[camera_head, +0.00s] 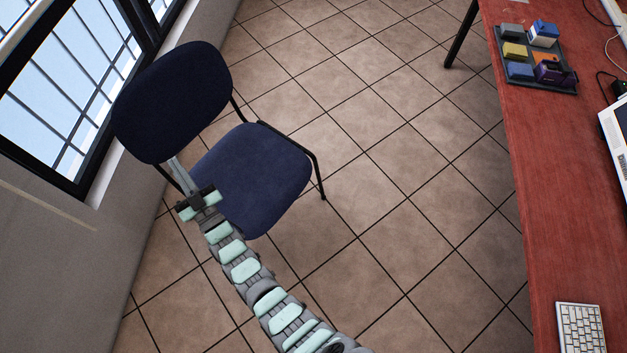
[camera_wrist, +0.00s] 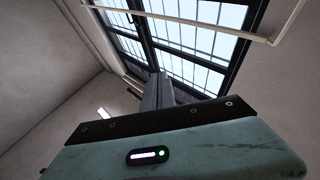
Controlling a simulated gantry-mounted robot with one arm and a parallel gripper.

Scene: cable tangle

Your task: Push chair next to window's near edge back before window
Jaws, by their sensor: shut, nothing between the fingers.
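A chair with a dark blue backrest (camera_head: 180,100) and a blue seat (camera_head: 250,175) stands on the tiled floor beside the window (camera_head: 70,85), at the left in the head view. Its black legs are partly hidden. My gripper (camera_head: 174,163) is shut and empty, with its fingertips at the lower edge of the backrest, over the rear of the seat. I cannot tell whether it touches the chair. In the wrist view the shut fingers (camera_wrist: 160,82) point up toward the barred window (camera_wrist: 175,35); no chair part is clearly seen there.
A red table (camera_head: 545,190) runs along the right, with a dark tray (camera_head: 568,84) of small blocks and a keyboard (camera_head: 582,328). A grey wall (camera_head: 60,260) bounds the left. The floor (camera_head: 400,180) between chair and table is clear.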

